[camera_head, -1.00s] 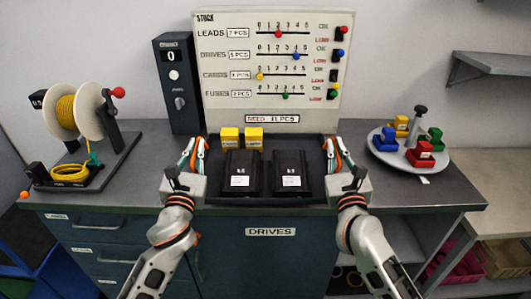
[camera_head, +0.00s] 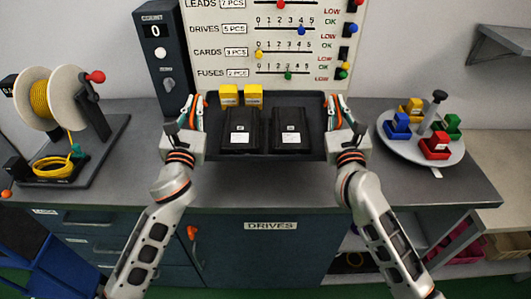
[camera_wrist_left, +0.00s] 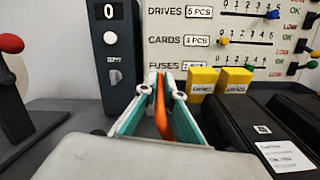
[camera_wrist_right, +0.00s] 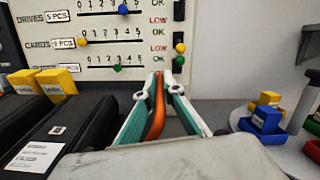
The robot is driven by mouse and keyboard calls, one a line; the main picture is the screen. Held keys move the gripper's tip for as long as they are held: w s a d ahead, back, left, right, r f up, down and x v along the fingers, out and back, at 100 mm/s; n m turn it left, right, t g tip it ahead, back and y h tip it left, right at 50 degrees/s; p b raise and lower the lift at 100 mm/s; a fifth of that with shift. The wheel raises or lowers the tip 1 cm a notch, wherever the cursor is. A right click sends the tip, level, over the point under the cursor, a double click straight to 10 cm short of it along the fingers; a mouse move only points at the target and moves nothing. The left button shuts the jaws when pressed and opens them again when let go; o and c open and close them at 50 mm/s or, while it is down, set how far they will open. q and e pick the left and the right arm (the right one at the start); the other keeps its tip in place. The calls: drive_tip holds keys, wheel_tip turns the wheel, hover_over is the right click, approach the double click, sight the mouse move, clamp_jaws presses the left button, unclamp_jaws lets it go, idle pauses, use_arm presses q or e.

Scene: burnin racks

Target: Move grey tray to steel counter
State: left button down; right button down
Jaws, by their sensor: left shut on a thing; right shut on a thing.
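The dark grey tray (camera_head: 265,155) is level above the grey counter (camera_head: 265,185), carrying two black boxes (camera_head: 240,127) (camera_head: 292,127) and two small yellow boxes (camera_head: 228,95) (camera_head: 253,95) at its back left. My left gripper (camera_head: 193,108) is shut on the tray's left side, and my right gripper (camera_head: 335,108) is shut on its right side. In the left wrist view the left fingers (camera_wrist_left: 160,95) are close together; in the right wrist view so are the right fingers (camera_wrist_right: 158,95). I cannot tell the gap under the tray.
A cable reel (camera_head: 45,100) stands left, and a dark dial box (camera_head: 160,60) behind my left gripper. The stock board (camera_head: 285,45) rises behind the tray. A round turntable (camera_head: 455,155) with coloured bins is at right. A lower pale counter (camera_head: 505,165) lies beyond it.

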use_arm(q)
drive_tip(key=shift+a, duration=0.1)
use_arm(e)
drive_tip(key=shift+d, duration=0.1)
